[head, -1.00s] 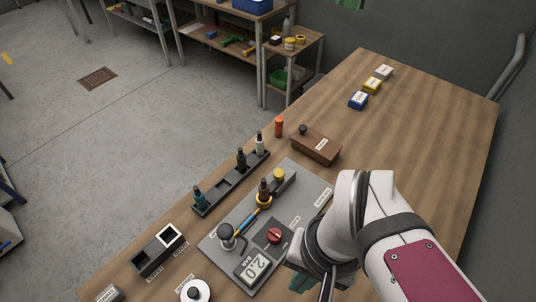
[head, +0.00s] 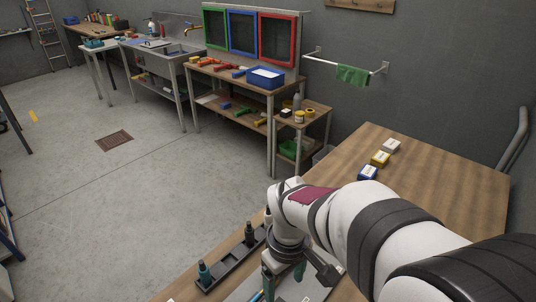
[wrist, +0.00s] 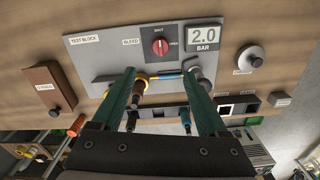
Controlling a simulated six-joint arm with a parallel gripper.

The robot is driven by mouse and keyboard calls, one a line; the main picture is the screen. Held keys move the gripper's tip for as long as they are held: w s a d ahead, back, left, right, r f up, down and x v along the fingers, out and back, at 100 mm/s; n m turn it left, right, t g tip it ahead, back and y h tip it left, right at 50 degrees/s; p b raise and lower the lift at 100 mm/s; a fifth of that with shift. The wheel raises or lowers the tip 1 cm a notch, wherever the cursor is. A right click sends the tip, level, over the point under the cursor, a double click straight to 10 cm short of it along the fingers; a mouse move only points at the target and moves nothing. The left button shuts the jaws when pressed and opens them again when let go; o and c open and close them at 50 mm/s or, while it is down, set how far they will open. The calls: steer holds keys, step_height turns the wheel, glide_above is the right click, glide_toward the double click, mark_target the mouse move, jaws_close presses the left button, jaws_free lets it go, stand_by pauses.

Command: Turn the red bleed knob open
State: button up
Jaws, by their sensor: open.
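The red bleed knob (wrist: 160,46) sits on a dark plate on the grey test block (wrist: 95,60) in the wrist view. Its pale mark looks upright, toward the "SHUT" label, with "OPEN" to its right. The gauge (wrist: 203,37) beside it reads 2.0 BAR. My gripper (wrist: 160,76) has its two teal fingers wide apart with nothing held between them. The fingertips appear below the knob in this picture, apart from it. In the head view my gripper (head: 284,277) hangs over the block, and my arm hides the knob.
A brown block with a dark knob (wrist: 48,88) lies left of the test block. A round white-based fitting (wrist: 249,58) lies right. A dark rack (head: 232,262) with bottles stands along the bench edge. Small boxes (head: 380,159) lie at the far end, with clear wood around them.

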step_height(320, 180, down, 15)
steer(key=shift+r, duration=0.1)
steer(key=shift+s, duration=0.1)
jaws_close()
stand_by(0.3)
